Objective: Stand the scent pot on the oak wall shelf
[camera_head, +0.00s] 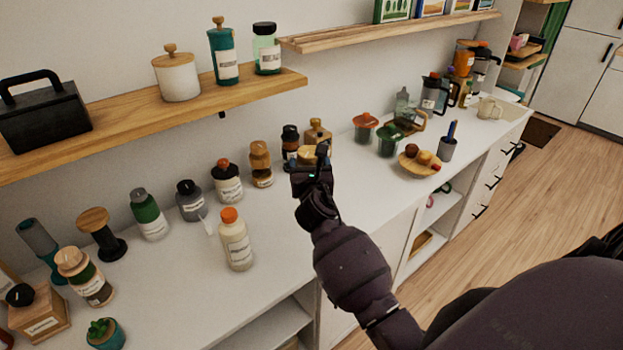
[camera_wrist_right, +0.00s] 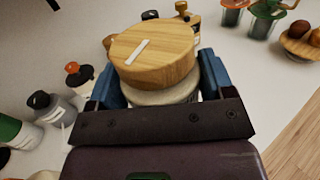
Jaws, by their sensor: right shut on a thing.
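My right gripper (camera_head: 314,166) is shut on the scent pot, a squat pale pot with a broad round wooden lid (camera_wrist_right: 155,50). In the right wrist view the blue fingers stand on both sides of it. In the head view the gripper hides most of the scent pot (camera_head: 308,153), above the white counter; any gap beneath is hard to judge. A wooden wall shelf (camera_head: 130,124) runs along the upper left. A second wooden shelf (camera_head: 350,36) is at the upper right; I cannot tell by name which is the oak one. My left gripper is not in view.
The left shelf holds a black box (camera_head: 42,112), a white lidded jar (camera_head: 177,77), a teal bottle (camera_head: 223,58) and a green jar (camera_head: 266,50). Bare shelf lies between box and white jar. An orange-capped bottle (camera_head: 235,243) and several jars crowd the counter (camera_head: 300,235).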

